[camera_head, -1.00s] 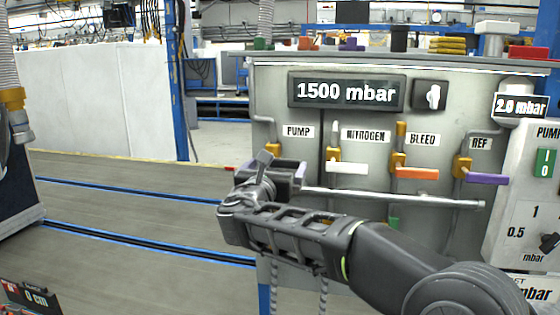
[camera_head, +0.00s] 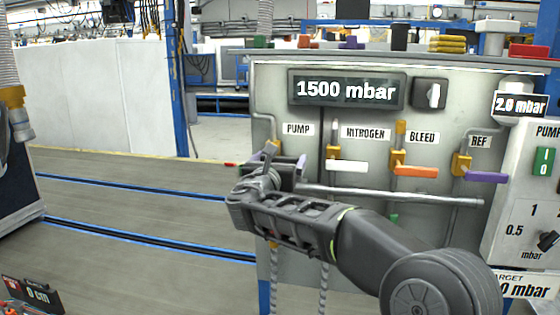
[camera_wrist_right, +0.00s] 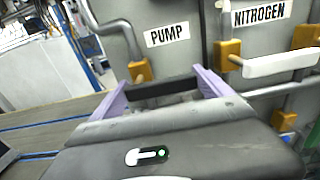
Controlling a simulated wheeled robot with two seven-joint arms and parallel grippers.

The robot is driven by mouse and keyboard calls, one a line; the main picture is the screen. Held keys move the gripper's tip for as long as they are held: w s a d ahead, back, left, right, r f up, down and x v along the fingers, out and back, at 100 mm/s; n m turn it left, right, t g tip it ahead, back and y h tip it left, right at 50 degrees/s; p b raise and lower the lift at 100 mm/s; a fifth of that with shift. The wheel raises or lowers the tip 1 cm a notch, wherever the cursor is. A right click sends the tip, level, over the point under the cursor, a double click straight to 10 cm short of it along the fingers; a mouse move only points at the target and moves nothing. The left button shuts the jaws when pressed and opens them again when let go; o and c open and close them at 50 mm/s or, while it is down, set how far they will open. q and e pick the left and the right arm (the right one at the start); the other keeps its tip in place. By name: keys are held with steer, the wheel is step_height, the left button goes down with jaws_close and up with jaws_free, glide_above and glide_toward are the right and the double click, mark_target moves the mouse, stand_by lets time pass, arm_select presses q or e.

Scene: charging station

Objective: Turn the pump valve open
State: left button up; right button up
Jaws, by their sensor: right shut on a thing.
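In the right wrist view the yellow body (camera_wrist_right: 140,71) is beyond the fingers. The valve's dark handle (camera_wrist_right: 165,88) spans the space between the two purple fingers of my right gripper (camera_wrist_right: 160,84), which is shut on it. In the head view the gripper hides most of the handle. My left gripper is out of view.
The panel's white nitrogen handle (camera_head: 347,166), orange bleed handle (camera_head: 416,172) and purple ref handle (camera_head: 486,177) lie to the right. A horizontal grey pipe (camera_head: 400,196) runs below them. The display (camera_head: 346,91) reads 1500 mbar. Open floor (camera_head: 120,205) is at the left.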

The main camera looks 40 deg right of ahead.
steer(key=c, duration=1.1)
